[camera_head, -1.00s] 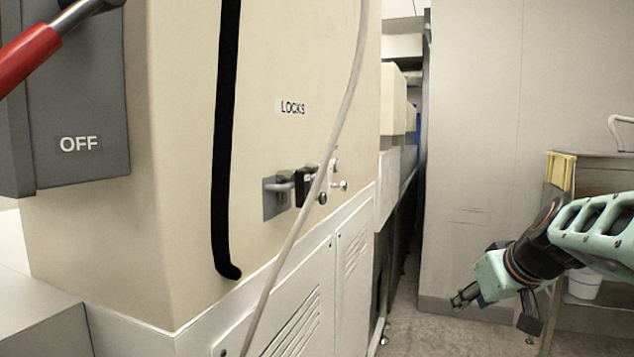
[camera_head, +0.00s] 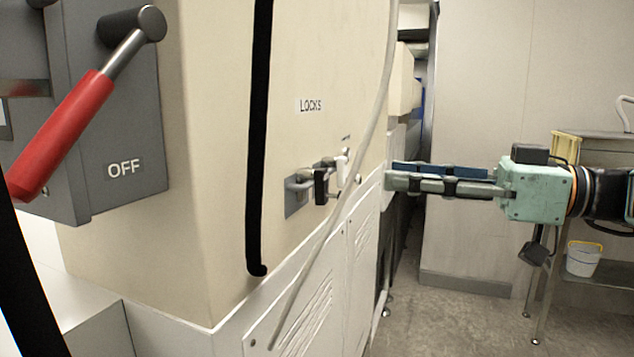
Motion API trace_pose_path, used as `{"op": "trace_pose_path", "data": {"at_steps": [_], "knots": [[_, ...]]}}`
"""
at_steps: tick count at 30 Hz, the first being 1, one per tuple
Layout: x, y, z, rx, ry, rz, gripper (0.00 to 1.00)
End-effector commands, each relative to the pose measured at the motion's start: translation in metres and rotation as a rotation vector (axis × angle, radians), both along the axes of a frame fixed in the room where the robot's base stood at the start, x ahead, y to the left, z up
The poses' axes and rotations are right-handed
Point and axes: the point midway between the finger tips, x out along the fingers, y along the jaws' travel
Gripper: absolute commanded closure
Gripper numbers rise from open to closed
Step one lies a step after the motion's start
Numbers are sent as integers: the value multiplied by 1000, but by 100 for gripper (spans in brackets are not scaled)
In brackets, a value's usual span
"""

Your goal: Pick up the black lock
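The black lock (camera_head: 320,187) hangs upright at a metal bracket on the beige cabinet's side, below the "LOCKS" label (camera_head: 310,105). A light-coloured lock or fitting (camera_head: 341,169) sits just to its right. My gripper (camera_head: 390,175) is to the right of the locks, apart from the black lock, with its long fingers pointing left.
A pale cable (camera_head: 376,95) hangs across the cabinet front, just right of the locks. A black strip (camera_head: 259,130) runs down to their left. A grey switch box with a red lever (camera_head: 62,135) stands far left. A trolley (camera_head: 600,285) with a bucket (camera_head: 583,259) stands right.

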Motion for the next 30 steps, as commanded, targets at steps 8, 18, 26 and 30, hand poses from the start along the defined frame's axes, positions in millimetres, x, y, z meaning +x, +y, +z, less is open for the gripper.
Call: {"op": "trace_pose_path", "data": {"at_steps": [8, 18, 26, 30], "knots": [[13, 40, 1, -1, 1, 2, 64], [20, 74, 0, -1, 4, 0, 64], [29, 98, -4, -2, 4, 0, 64], [29, 98, -5, -2, 4, 0, 64]]}}
